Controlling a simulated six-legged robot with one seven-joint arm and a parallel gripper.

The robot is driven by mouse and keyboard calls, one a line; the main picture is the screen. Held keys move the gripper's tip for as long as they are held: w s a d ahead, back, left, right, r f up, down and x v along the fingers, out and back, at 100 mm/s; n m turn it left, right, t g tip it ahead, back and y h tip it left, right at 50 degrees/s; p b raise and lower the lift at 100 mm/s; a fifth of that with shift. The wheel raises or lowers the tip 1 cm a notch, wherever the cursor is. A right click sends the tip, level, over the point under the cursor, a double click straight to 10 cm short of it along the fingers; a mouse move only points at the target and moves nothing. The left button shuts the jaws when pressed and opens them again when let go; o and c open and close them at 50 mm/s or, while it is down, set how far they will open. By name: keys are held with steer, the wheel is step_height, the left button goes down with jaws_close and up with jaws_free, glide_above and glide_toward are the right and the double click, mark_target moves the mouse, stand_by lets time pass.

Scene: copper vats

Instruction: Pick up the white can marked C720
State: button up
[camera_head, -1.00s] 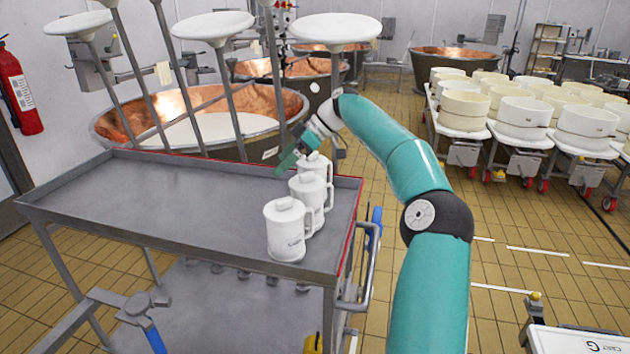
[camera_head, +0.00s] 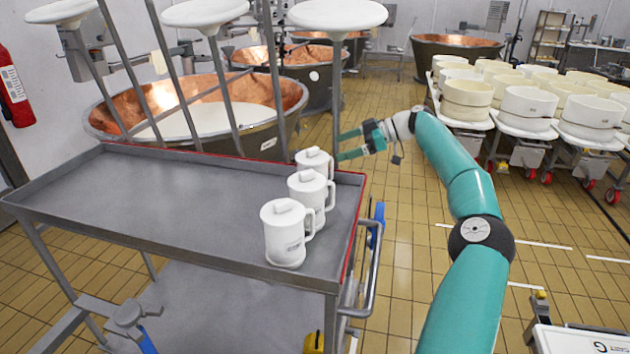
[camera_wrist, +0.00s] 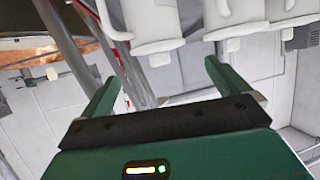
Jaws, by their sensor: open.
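Three white lidded cans with side handles stand upright in a row near the right end of the grey trolley top. They are the near can (camera_head: 286,236), the middle can (camera_head: 309,192) and the far can (camera_head: 313,160). The near can bears small dark lettering, too small to read; I cannot tell which can is C720. My green gripper (camera_head: 343,145) is open and empty, pointing left, beside and slightly above the far can. In the wrist view, white can bodies (camera_wrist: 152,22) hang tilted at the top, beyond the open fingers (camera_wrist: 160,72).
The trolley top (camera_head: 170,200) has a raised rim and is clear left of the cans. White discs on poles (camera_head: 338,15) rise behind it. A copper vat (camera_head: 285,98) stands beyond. White tubs on carts (camera_head: 530,105) are at the right, with open tiled floor between.

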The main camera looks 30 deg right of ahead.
mark_target(317, 155)
steer(key=x, duration=0.3)
steer(key=shift+w+a+f, duration=0.2)
steer(key=shift+w+f, duration=0.05)
steer(key=shift+w, duration=0.05)
steer(key=shift+w+a+f, duration=0.1)
steer(key=shift+w+a, duration=0.05)
steer(key=shift+a, duration=0.15)
steer(key=shift+x, duration=2.75)
steer(key=shift+c, duration=0.4)
steer(key=c, duration=1.1)
steer(key=o, duration=1.2)
